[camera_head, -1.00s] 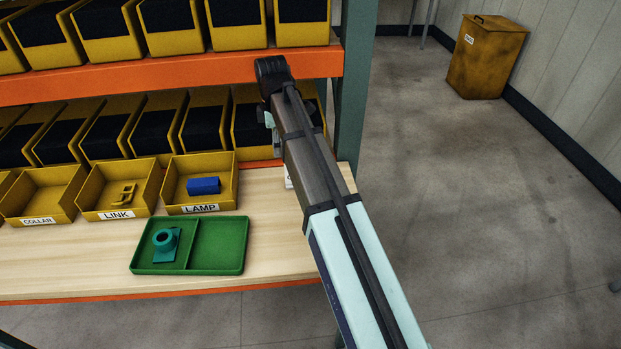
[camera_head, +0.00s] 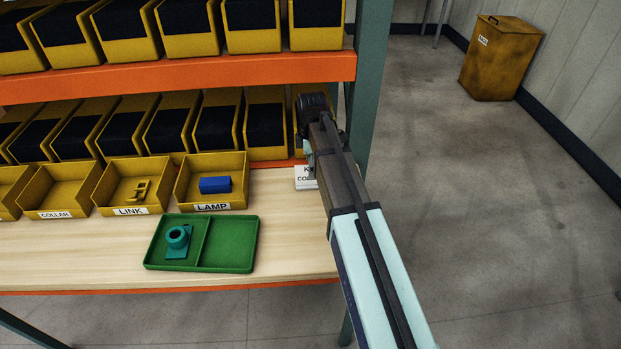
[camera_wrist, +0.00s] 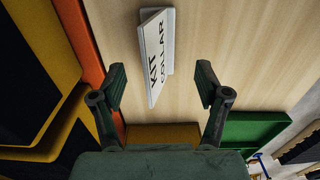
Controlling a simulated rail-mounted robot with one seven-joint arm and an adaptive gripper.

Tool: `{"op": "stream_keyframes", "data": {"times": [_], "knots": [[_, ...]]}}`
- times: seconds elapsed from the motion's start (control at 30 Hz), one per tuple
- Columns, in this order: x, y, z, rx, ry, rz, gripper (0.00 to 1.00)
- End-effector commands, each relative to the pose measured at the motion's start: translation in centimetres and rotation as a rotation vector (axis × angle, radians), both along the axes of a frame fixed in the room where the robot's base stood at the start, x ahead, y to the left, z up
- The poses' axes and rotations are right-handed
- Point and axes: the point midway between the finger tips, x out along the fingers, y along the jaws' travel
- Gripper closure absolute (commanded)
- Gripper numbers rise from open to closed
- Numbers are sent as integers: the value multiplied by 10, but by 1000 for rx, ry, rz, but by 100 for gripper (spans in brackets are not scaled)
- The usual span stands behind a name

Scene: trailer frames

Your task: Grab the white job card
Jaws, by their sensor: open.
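The white job card (camera_wrist: 155,52) stands on the wooden shelf, with black print reading "KIT COLLAR" in the wrist view. In the head view only part of the card (camera_head: 306,178) shows, at the shelf's right end, the rest hidden behind my arm. My gripper (camera_wrist: 160,84) is open in the wrist view, with one finger on each side of the card's near end. No finger visibly touches the card. In the head view my arm hides the fingers.
A green two-part tray (camera_head: 228,245) holds a teal part (camera_head: 177,240) in its left compartment. Yellow bins labelled COLLAR (camera_head: 60,190), LINK (camera_head: 132,185) and LAMP (camera_head: 211,180) stand left of the card. An orange beam (camera_head: 180,74) with yellow bins runs above; a green post (camera_head: 369,100) stands right of my arm.

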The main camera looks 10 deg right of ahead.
Motion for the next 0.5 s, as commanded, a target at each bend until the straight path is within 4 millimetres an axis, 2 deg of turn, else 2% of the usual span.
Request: {"op": "stream_keyframes", "data": {"times": [0.37,0.5], "knots": [[0,1,-19,0,0,0,25],[1,3,-33,0,2,0,25]]}}
